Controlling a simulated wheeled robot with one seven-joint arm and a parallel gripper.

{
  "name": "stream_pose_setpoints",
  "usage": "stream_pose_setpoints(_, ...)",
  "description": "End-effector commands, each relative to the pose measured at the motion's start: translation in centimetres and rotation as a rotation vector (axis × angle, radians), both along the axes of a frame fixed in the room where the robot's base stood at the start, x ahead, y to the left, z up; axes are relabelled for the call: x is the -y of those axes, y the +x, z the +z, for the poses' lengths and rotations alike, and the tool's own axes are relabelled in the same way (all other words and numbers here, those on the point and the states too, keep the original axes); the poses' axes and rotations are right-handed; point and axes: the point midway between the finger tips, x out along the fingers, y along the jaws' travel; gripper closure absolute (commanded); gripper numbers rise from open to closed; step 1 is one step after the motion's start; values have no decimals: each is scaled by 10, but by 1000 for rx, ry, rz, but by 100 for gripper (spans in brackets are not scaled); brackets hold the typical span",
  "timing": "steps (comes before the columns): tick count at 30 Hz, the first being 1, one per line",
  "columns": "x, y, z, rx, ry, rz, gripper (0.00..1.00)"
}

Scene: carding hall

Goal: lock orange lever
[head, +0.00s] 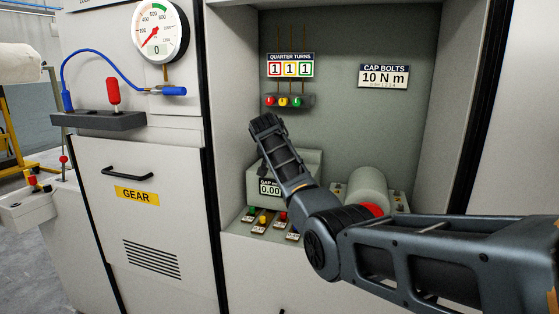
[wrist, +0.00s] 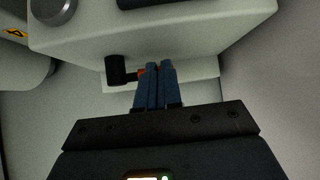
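A small orange piece (wrist: 141,72), which may be the orange lever, shows beside my fingertips in the wrist view, next to a black knob (wrist: 115,70) under a pale housing (wrist: 150,35). My gripper (wrist: 158,68) has its blue fingers close together at the housing's lower edge. I see no clear gap between them, and I cannot tell whether they touch the orange piece. Most of that piece is hidden by the fingers. In the head view my arm reaches into the recess over a pale box with a 0.00 display (head: 269,187); my fingertips and the lever are hidden there.
Several small coloured switches (head: 263,220) line the recess floor. Above are a "quarter turns" sign (head: 290,66) and a cap bolts sign (head: 384,76).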

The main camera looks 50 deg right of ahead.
Motion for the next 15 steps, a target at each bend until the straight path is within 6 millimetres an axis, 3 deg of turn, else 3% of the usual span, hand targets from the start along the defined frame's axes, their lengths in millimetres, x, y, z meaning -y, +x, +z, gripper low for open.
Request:
stream_pose_setpoints(5, -6, -2, 4, 1, 1, 3, 100)
stream_pose_setpoints(15, -39, -19, 36, 3, -1, 2, 100)
